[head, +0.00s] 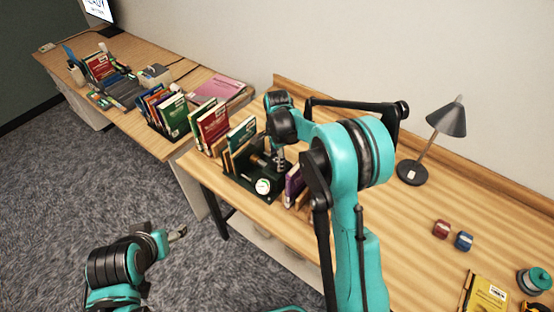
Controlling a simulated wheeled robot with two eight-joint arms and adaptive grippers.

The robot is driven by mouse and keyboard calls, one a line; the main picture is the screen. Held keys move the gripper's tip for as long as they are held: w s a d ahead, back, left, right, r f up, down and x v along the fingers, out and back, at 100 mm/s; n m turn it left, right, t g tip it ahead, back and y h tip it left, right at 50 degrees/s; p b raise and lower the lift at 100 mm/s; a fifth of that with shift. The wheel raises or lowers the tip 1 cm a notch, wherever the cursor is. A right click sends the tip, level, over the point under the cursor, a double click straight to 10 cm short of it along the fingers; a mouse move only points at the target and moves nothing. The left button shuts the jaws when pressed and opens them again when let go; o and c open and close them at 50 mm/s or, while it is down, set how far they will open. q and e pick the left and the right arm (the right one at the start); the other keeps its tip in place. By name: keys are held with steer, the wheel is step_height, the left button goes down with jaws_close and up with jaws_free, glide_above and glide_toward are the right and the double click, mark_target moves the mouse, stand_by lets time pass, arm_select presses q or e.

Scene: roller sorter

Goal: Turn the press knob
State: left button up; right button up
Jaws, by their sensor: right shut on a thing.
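The press (262,186) is a dark green device with a round white dial on its front. It stands on the near-left part of the wooden table, between upright books. My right gripper (279,163) reaches down over the press from above and is shut on the press knob; the fingers and my arm hide most of the knob. My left gripper (179,233) is over the carpet at the lower left, away from the table and small in view; its finger opening is unclear.
Red and green books (213,125) stand left of the press and a purple book (294,184) right of it. A grey lamp (412,172), two small blocks (441,229) and a yellow book (487,295) are farther right. Another desk (150,138) with books is at left.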

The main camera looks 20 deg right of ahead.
steer(key=n, duration=0.3)
steer(key=shift+n+b, duration=0.3)
steer(key=shift+n, duration=0.1)
steer(key=n, duration=0.3)
steer(key=shift+n, duration=0.3)
steer(key=n+b, duration=0.1)
steer(key=n, duration=0.2)
steer(key=shift+n, duration=0.4)
steer(key=n, duration=1.2)
steer(key=shift+n+b, duration=0.3)
steer(key=shift+b, duration=0.05)
steer(key=n, duration=0.3)
steer(key=shift+n, duration=2.1)
